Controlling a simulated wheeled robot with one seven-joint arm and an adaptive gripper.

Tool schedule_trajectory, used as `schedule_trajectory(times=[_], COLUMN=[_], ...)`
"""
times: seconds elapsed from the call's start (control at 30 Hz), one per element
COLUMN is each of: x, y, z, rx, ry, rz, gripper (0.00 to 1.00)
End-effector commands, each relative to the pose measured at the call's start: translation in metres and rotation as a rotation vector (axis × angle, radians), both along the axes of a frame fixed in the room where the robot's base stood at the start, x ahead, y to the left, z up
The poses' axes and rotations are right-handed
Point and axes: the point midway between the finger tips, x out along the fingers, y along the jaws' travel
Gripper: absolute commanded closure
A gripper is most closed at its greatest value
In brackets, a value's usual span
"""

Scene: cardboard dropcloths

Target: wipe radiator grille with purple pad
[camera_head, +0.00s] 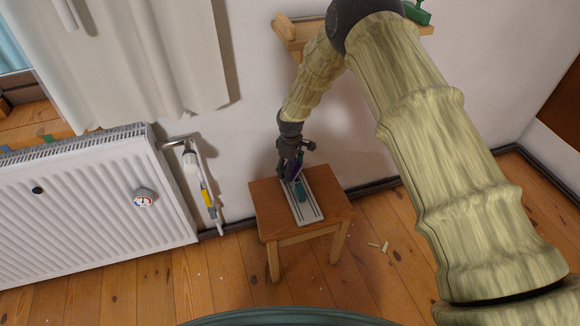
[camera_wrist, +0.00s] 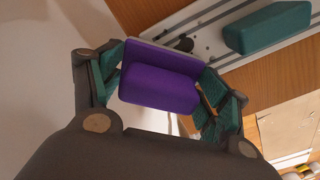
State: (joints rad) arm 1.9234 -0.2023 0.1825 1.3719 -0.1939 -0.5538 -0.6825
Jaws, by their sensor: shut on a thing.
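The purple pad (camera_wrist: 160,88) is a block with a thin flat plate along one side. My gripper (camera_wrist: 162,92) is shut on it, with teal-lined fingers on either side. In the head view my gripper (camera_head: 293,172) is over the back end of the wooden stool, and only a little of the purple pad (camera_head: 296,174) shows there. The white radiator (camera_head: 75,215) stands at the left against the wall, with its slotted grille (camera_head: 80,142) along the top edge. My gripper is well to the right of it. I cannot tell whether the pad touches the board below.
A white grooved board (camera_head: 309,211) lies on the wooden stool (camera_head: 337,207) with a teal block (camera_head: 301,191) on it. A pipe with a yellow part (camera_head: 207,197) stands between radiator and stool. A curtain (camera_head: 150,60) hangs above the radiator. A shelf (camera_head: 290,43) is on the wall.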

Motion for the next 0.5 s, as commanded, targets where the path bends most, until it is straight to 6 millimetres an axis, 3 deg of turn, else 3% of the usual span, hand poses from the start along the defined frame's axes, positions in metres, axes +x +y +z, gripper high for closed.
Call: schedule_trajectory(times=[0.5], x=[-0.03], y=[-0.01], z=[0.003], rx=[0.0], ry=[0.001], rz=[0.0], gripper=[0.43])
